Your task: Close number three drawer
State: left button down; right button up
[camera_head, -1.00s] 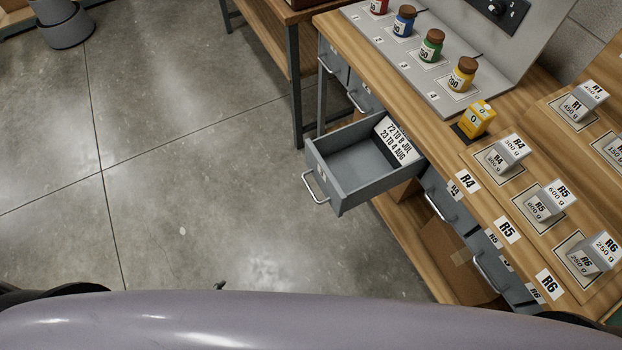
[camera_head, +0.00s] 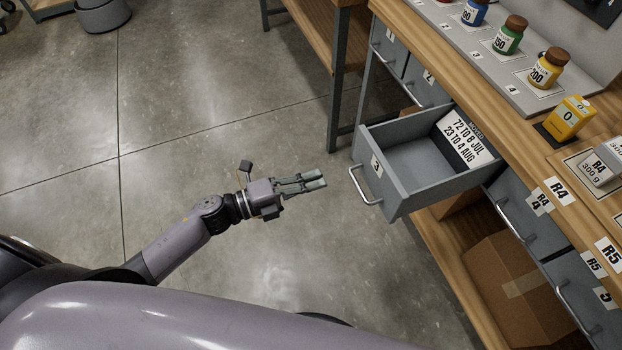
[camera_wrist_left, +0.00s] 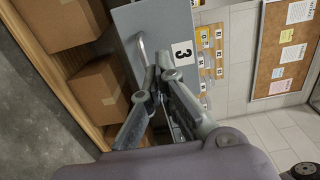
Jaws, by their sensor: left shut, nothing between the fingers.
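The number three drawer (camera_head: 376,188) is pulled out of the wooden bench, its grey front marked 3 and its bar handle (camera_head: 365,188) facing left. A white card with dates (camera_head: 464,138) lies inside toward the back. My left gripper (camera_head: 318,180) is shut and empty, a short way left of the handle, apart from it in the head view. In the left wrist view the drawer front (camera_wrist_left: 170,22) with its 3 label is beyond the fingers (camera_wrist_left: 163,70). My right gripper is not in view.
Other drawers (camera_head: 525,215) below the bench top look shut. Coloured bottles (camera_head: 546,68) and a yellow block (camera_head: 568,118) stand on top. A cardboard box (camera_head: 515,290) sits on the lower shelf. The floor left of the drawer is clear.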

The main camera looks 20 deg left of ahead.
aim_at(367, 163)
pick_arm(q)
jog(key=p+x, duration=0.1)
jog(key=x, duration=0.8)
jog(key=shift+w+d, duration=0.45)
jog(key=shift+d, duration=0.1)
